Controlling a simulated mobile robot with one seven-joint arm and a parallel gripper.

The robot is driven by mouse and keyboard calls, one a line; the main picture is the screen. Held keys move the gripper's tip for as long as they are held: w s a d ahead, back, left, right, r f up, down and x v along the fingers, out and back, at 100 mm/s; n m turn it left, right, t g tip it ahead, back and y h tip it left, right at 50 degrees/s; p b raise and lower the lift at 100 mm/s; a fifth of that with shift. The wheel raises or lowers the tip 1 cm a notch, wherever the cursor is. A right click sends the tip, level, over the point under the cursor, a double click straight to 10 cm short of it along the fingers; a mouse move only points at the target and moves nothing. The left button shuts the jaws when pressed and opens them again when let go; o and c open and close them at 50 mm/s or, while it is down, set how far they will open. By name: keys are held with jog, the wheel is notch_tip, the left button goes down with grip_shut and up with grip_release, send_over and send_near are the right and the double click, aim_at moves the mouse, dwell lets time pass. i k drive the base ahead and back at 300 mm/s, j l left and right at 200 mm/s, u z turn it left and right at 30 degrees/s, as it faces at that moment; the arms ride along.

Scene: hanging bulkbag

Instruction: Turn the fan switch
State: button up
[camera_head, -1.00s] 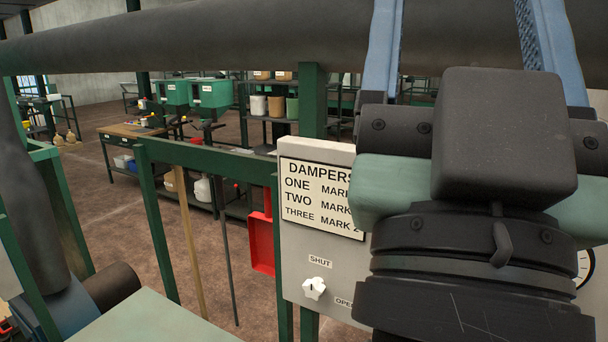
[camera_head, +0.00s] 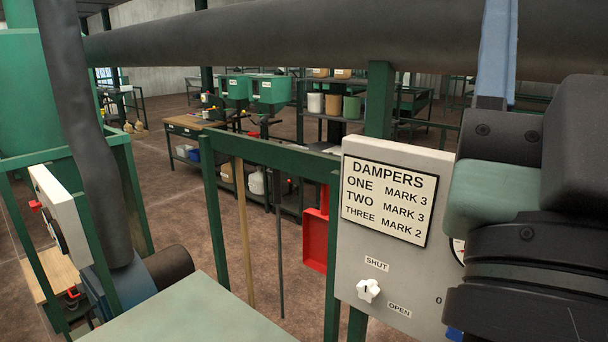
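No control labelled as a fan switch can be read in this view. A grey panel (camera_head: 390,262) at right carries a sign reading DAMPERS, ONE MARK 3, TWO MARK 3, THREE MARK 2. Below the sign is a white knob (camera_head: 368,290) between the labels SHUT and OPEN. The panel's right side is hidden behind a large black and green assembly. At far left a white box (camera_head: 58,212), seen at a slant, has a small red part (camera_head: 35,206) on its edge and a dark round part on its face. My gripper's fingers are not visible.
The black and green assembly (camera_head: 520,205) with a blue strap fills the right edge. A thick dark pipe (camera_head: 280,32) crosses the top. A green frame (camera_head: 262,151) and pale green surface (camera_head: 187,315) lie in front.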

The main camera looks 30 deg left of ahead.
aim_at(35, 206)
jog(key=j+u, duration=0.1)
jog(key=u, duration=0.35)
jog(key=j+u, duration=0.1)
jog(key=u, duration=0.3)
jog(key=j+u, duration=0.1)
jog(key=u, duration=0.35)
jog(key=j+u, duration=0.1)
jog(key=u, duration=0.3)
jog(key=i+j+u, duration=0.1)
jog(key=u, duration=0.35)
